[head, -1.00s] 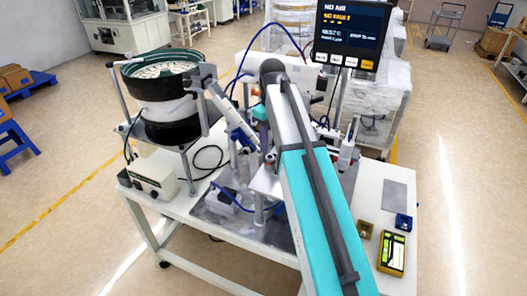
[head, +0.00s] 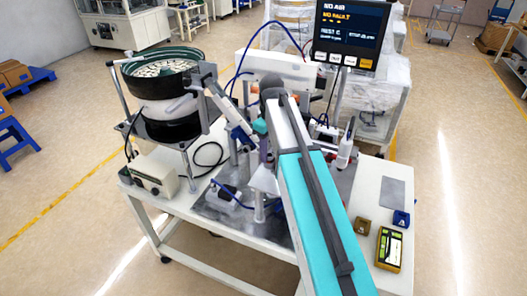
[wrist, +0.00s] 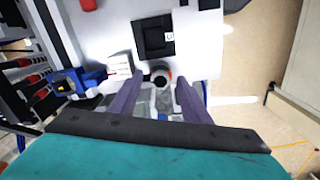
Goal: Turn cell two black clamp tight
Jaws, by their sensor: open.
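In the wrist view my gripper (wrist: 158,88) is open, its two dark purple fingers spread apart with nothing held. A small round black part with an orange-red edge (wrist: 160,75) lies beyond and between the fingertips. I cannot tell whether it is the cell two black clamp. In the head view my gripper (head: 265,152) points down over the machine plate beside the inclined white cylinder. My own arm hides much of the middle of the machine there, and no black clamp can be made out clearly.
A bowl feeder (head: 165,95) stands at the left of the white table. A display (head: 348,32) reads NO AIR, NO FAULT. A yellow meter (head: 389,249) and small bins lie at the right. The wrist view shows a black square block (wrist: 153,38) and a blue part (wrist: 90,77).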

